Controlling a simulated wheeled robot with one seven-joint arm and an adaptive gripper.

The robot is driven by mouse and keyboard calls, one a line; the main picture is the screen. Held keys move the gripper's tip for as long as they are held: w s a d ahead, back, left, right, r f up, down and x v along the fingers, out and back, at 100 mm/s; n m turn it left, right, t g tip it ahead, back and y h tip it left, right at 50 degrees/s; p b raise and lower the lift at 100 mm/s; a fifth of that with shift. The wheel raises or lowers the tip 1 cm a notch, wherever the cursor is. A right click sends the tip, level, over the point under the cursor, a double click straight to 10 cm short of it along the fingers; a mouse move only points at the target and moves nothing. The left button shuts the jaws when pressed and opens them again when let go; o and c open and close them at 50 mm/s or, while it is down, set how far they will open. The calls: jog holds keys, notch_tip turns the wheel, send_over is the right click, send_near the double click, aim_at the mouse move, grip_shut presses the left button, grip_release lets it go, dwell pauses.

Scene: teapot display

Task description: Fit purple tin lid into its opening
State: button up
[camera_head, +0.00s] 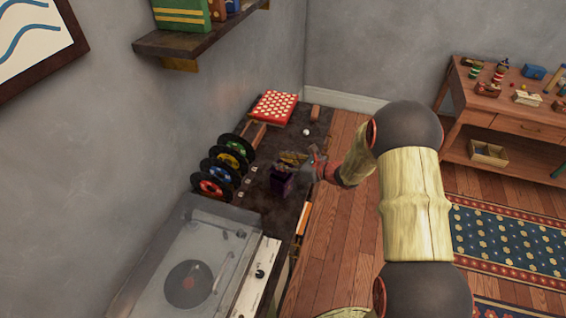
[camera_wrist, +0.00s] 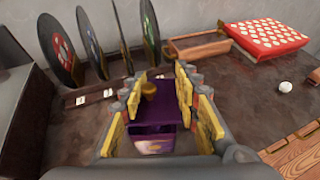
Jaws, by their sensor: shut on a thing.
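The purple tin (camera_head: 281,184) stands on the dark cabinet top. Its front shows below the lid in the wrist view (camera_wrist: 153,144). The purple tin lid (camera_wrist: 158,110) has a gold knob (camera_wrist: 148,90) and lies between my gripper's yellow finger pads. My gripper (camera_wrist: 158,100) is shut on the lid, right over the tin. In the head view my gripper (camera_head: 298,161) reaches in from the right and covers the tin's top. The tin's opening is hidden, and I cannot tell whether the lid is seated in it or just above.
Several records stand upright in a rack (camera_head: 222,166) along the wall. A record player (camera_head: 200,270) is at the front. A red box with white dots (camera_head: 274,107), a wooden tray (camera_wrist: 199,47) and a white ball (camera_wrist: 285,86) are farther back. Bare cabinet top lies right of the tin.

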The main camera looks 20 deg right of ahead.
jog(key=shift+f, duration=0.3)
dwell(0.4)
jog(key=shift+f+b, duration=0.35)
jog(key=shift+b, duration=0.2)
jog(key=shift+f+b, duration=0.3)
jog(key=shift+b, duration=0.05)
dwell(0.6)
jog(key=shift+f, duration=0.3)
jog(key=shift+f+b, duration=0.2)
jog(key=shift+b, duration=0.3)
dwell(0.4)
jog(key=o, duration=1.2)
jog(key=shift+o, duration=0.2)
